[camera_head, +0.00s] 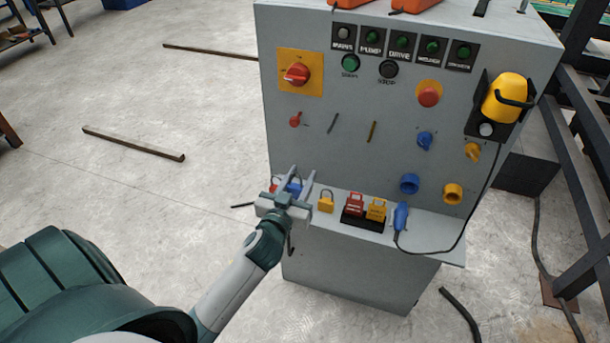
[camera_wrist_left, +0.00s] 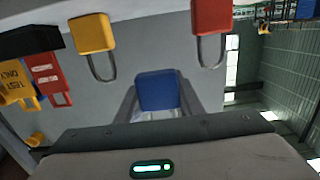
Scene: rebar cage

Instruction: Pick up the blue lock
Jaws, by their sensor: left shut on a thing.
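The blue lock (camera_head: 294,187) is at the left end of the shelf on the grey control cabinet, partly covered by my left gripper (camera_head: 292,182). In the left wrist view the blue lock (camera_wrist_left: 158,91) sits between the two fingers of my left gripper (camera_wrist_left: 158,100), which is shut on it. Its shackle is hidden. I cannot tell whether it touches the shelf. My right gripper is not in view.
A yellow lock (camera_head: 326,201) stands close to the right of the gripper, and a red lock (camera_wrist_left: 211,30) is close on its other side. Red (camera_head: 355,203) and yellow (camera_head: 376,210) tagged items and a blue plug (camera_head: 401,216) stand further right. The panel (camera_head: 330,150) rises behind.

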